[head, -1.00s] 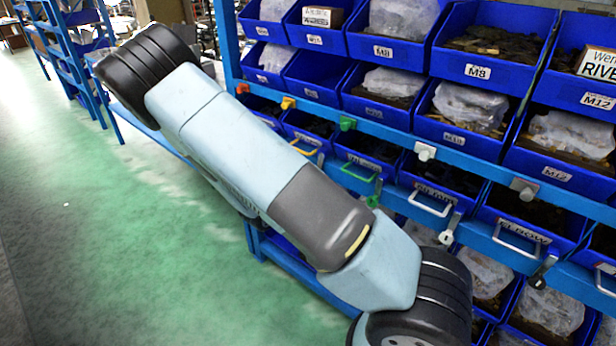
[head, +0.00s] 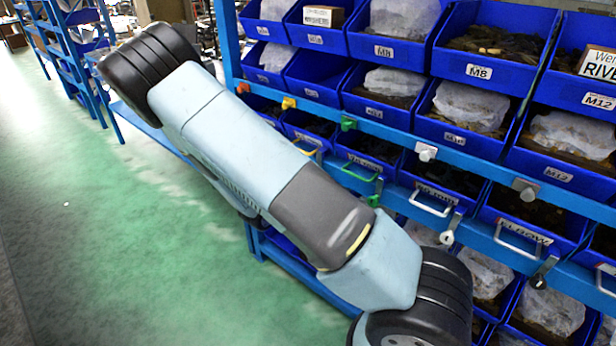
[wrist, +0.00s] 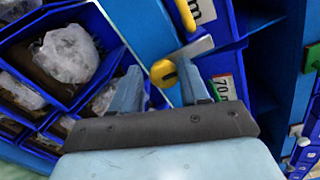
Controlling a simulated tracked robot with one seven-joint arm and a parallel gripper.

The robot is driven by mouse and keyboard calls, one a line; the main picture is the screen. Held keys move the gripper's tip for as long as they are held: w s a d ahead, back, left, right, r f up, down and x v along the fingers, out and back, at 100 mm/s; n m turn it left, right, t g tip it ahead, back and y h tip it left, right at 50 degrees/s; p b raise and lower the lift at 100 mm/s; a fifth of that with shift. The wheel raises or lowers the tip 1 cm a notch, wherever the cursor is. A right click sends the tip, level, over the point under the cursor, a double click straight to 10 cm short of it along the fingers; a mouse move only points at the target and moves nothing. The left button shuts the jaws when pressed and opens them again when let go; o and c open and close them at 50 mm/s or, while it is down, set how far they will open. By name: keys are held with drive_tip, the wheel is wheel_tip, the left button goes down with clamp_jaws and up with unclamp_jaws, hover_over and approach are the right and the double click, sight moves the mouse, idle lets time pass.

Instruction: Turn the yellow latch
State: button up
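The yellow latch (wrist: 163,73) shows in the wrist view as a round yellow knob on a grey metal lever, beside a blue upright. My gripper (wrist: 158,68) is open, with one finger on each side of the knob. The knob lies between the fingertips; whether either finger touches it I cannot tell. A yellow handle (wrist: 185,14) is just above the latch in the wrist view, and a yellow handle also shows in the head view (head: 309,145).
Blue bins (head: 395,90) of parts fill the rack. Along its blue rails are a green handle (head: 362,174), white handles (head: 432,204) and grey latches (head: 449,232). A bin with a clear bag (wrist: 68,52) is left of my gripper. The green floor (head: 150,230) at left is clear.

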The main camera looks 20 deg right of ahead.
drive_tip(key=shift+o, duration=1.2)
drive_tip(key=shift+s+d, duration=0.1)
drive_tip(key=v, duration=1.3)
drive_tip(key=shift+a, duration=0.35)
drive_tip(key=shift+s, duration=0.15)
drive_tip(key=s+d+r+m+g+y, duration=0.35)
drive_tip(key=d+r+m+g, duration=0.2)
drive_tip(key=r+m, duration=0.35)
drive_tip(key=s+d+r+m+g+y, duration=0.3)
drive_tip(key=s+d+r+m+g, duration=0.25)
drive_tip(key=m, duration=0.65)
drive_tip(key=s+r+m+t+y, duration=0.3)
drive_tip(key=s+r+m, duration=0.3)
drive_tip(key=r+m, duration=0.3)
drive_tip(key=s+d+r+m+t+y, duration=0.1)
drive_tip(key=s+r+m+t+y, duration=0.2)
drive_tip(key=s+r+m+y, duration=0.2)
drive_tip(key=shift+s+d+r+m+t, duration=0.3)
drive_tip(key=shift+s+r+m, duration=0.75)
drive_tip(key=shift+r+m, duration=0.9)
